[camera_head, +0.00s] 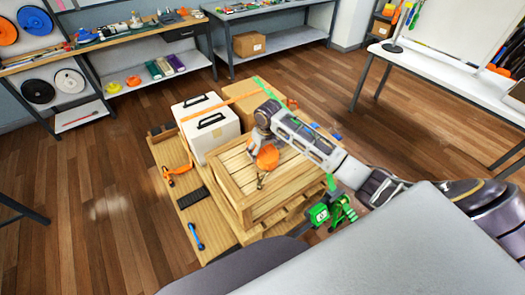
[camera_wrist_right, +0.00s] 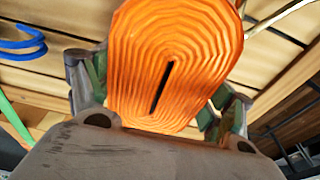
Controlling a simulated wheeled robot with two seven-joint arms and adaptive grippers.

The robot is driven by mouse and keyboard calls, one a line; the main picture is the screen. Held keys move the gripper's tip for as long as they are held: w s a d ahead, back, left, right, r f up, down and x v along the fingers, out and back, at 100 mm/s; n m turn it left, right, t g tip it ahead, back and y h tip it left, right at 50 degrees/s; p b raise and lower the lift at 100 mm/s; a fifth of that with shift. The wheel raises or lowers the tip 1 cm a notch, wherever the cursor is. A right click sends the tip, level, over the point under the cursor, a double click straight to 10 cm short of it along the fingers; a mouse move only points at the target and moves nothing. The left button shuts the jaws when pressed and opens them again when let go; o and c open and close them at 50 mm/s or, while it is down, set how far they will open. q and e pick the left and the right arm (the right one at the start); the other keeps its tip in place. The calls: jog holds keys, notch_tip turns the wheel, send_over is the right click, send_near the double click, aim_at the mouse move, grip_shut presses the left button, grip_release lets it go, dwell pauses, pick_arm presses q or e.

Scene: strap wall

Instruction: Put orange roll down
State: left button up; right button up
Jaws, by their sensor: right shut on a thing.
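The orange roll (camera_head: 267,157) is a coiled strap over the wooden crate (camera_head: 226,180). In the right wrist view the roll (camera_wrist_right: 168,62) fills the middle, with its coils and a dark central slot facing the camera. My right gripper (camera_head: 262,146) is shut on the roll, with a finger on each side of it. It is just above or at the crate's top; I cannot tell whether the roll touches the slats. My left gripper is not in view.
A green ratchet (camera_head: 319,214) is at the crate's right. A blue tool (camera_head: 196,236) lies at the front left.

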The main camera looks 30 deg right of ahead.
aim_at(265, 152)
jog(key=o, duration=1.3)
jog(key=r, duration=0.4)
jog(key=s+r+b, duration=0.1)
jog(key=r, duration=0.7)
jog(key=shift+s+d+b, duration=0.1)
jog(key=shift+s+b, duration=0.3)
